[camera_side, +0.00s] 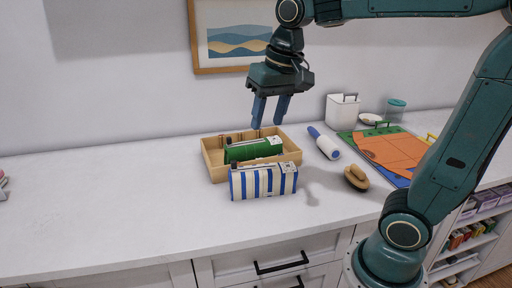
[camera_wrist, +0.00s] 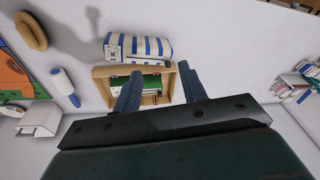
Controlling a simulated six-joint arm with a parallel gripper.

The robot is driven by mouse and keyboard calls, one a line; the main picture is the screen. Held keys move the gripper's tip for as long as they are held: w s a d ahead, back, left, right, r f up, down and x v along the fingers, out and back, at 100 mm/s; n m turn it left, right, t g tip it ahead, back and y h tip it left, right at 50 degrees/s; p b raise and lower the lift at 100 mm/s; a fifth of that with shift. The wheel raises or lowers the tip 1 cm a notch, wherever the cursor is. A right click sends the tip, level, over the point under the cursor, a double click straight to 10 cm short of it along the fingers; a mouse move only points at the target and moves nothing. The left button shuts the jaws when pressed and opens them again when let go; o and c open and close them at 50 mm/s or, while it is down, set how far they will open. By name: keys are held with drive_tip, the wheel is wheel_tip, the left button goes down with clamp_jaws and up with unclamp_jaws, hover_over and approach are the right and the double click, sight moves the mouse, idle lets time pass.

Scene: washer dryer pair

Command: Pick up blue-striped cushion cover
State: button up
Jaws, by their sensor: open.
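The blue-striped cushion cover (camera_side: 263,182) is a white and blue striped bundle on the white counter, just in front of a wooden tray (camera_side: 213,163). In the wrist view the cushion cover (camera_wrist: 138,46) lies beyond the tray (camera_wrist: 97,72). My gripper (camera_side: 265,124) is open and empty, above the back of the tray; its fingers (camera_wrist: 160,88) also show in the wrist view. A green bundle (camera_side: 253,150) with a white end lies inside the tray. The cushion cover is apart from my gripper, and its underside is hidden.
A lint roller (camera_side: 324,143) and a brown brush (camera_side: 356,178) lie right of the tray. A white bin (camera_side: 342,109) and orange and green boards (camera_side: 392,150) are farther right.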

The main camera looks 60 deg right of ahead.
drive_tip(key=w+d+f+m+g, duration=0.2)
drive_tip(key=w+d+m, duration=0.1)
drive_tip(key=w, duration=0.9)
drive_tip(key=shift+f+m+g, duration=0.2)
drive_tip(key=shift+m+g, duration=0.2)
drive_tip(key=shift+m, duration=0.5)
hover_over(234, 161)
drive_tip(key=shift+w+a+f, duration=0.1)
drive_tip(key=shift+f, duration=4.25)
drive_tip(key=shift+f, duration=0.1)
drive_tip(key=shift+f, duration=2.5)
drive_tip(key=shift+c, duration=0.2)
drive_tip(key=shift+r, duration=0.1)
clamp_jaws()
